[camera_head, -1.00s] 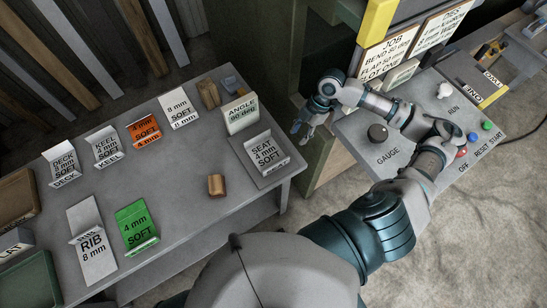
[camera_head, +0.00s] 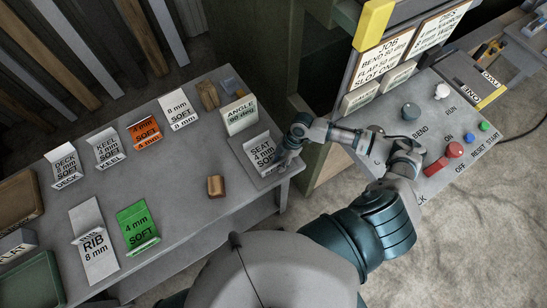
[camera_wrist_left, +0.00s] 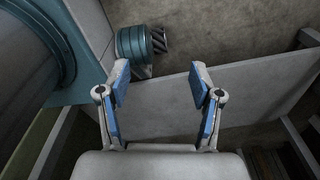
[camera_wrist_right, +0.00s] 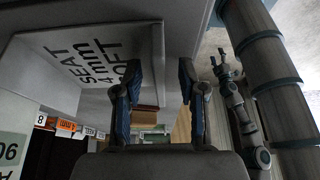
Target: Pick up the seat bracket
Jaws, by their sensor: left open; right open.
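The seat bracket (camera_head: 259,146) is a grey bent plate marked "SEAT 4 mm SOFT" with an upturned flange. It lies on a grey pad at the right end of the bench (camera_head: 190,215). My right gripper (camera_head: 283,160) is open at the bracket's right edge. In the right wrist view the lettered face of the bracket (camera_wrist_right: 50,55) fills the upper left. The open fingers of my right gripper (camera_wrist_right: 160,72) have a grey upright part between them, seemingly the flange; contact cannot be told. My left gripper (camera_wrist_left: 158,78) is open and empty in the left wrist view.
The "ANGLE 90 deg" block (camera_head: 239,115) stands just behind the bracket. A brown block (camera_head: 216,186) lies in front of it to the left. Other labelled plates, such as the orange one (camera_head: 145,130), lie farther left. The control panel (camera_head: 440,150) is at the right.

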